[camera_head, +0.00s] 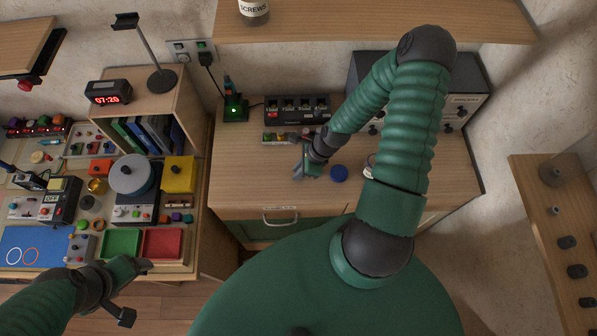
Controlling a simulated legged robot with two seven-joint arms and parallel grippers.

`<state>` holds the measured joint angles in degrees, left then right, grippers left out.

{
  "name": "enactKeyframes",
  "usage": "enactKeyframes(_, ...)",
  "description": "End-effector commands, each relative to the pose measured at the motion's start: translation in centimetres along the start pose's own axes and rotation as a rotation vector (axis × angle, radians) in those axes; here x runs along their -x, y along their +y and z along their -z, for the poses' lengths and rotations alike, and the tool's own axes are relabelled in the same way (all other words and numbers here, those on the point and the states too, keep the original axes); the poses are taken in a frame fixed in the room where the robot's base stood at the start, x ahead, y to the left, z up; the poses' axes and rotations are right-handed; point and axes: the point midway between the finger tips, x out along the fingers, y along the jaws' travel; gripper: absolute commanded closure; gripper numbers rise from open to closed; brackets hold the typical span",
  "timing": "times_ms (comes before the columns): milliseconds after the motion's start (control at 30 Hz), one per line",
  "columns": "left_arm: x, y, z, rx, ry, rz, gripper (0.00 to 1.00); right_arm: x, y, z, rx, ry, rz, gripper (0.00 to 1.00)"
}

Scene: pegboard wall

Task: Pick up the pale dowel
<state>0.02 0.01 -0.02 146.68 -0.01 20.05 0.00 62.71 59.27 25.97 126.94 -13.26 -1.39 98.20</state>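I cannot make out the pale dowel with certainty. A small pale peg-like piece (555,210) shows on the wooden panel at the right, too small to identify. My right gripper (303,171) is over the middle desk, left of a blue round lid, far from that panel. Its fingers are small and partly hidden, so their opening is unclear. My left gripper (136,291) is at the lower left, in front of the red tray, with its fingers spread apart and nothing between them.
The middle desk (240,180) holds the blue lid (339,173) and a charger with a green light (235,108). The left bench is crowded, with green (121,243) and red (163,243) trays at its front. A shelf (380,22) overhangs the back. Dark pegs (577,271) stick out from the right panel.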

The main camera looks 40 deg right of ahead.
Motion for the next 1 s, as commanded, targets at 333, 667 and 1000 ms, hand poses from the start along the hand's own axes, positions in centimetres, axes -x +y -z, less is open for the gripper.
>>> enactKeyframes(333, 0.0, 0.0, 0.0, -0.001, 0.0, 0.0, 0.25, 0.0, -0.1, 0.1, -0.001, 0.002, 0.002, 1.0)
enactKeyframes(667, -0.3, 0.0, -0.1, 0.0, 0.0, 0.0, 0.25, 0.9, -0.3, -0.3, -0.002, 0.002, 0.005, 1.0)
enactKeyframes(1000, -1.5, 0.0, -0.3, -0.001, 0.0, 0.0, 0.25, 3.3, 3.6, -1.6, 0.0, 0.001, -0.001, 1.0)
